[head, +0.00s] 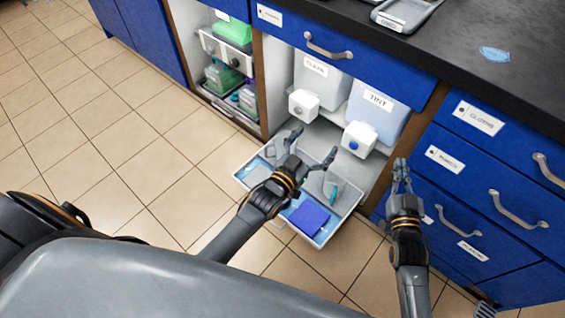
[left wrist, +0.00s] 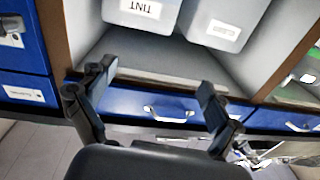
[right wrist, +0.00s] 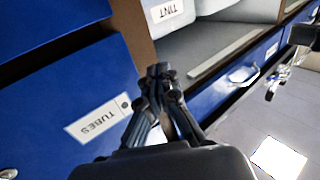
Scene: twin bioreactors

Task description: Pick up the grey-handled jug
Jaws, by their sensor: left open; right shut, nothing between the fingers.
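A pull-out tray (head: 350,206) stands open below the counter, holding small grey vessels. One greyish vessel (head: 258,171) is at the tray's left, partly behind my left gripper; I cannot tell for sure that it is the grey-handled jug. Another grey vessel (head: 318,184) with a teal handle stands at the right. My left gripper (head: 312,148) is open and empty above the tray's back part; its spread fingers also show in the left wrist view (left wrist: 155,85). My right gripper (head: 402,164) is shut and empty beside the blue drawers, and shows in the right wrist view (right wrist: 160,70).
White-tapped containers labelled CLEAN (head: 320,84) and TINT (head: 376,104) stand in the cabinet behind the tray. A blue flat item (head: 309,217) lies at the tray's front right. Blue drawers (head: 480,190) with handles flank the right. Tiled floor at left is clear.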

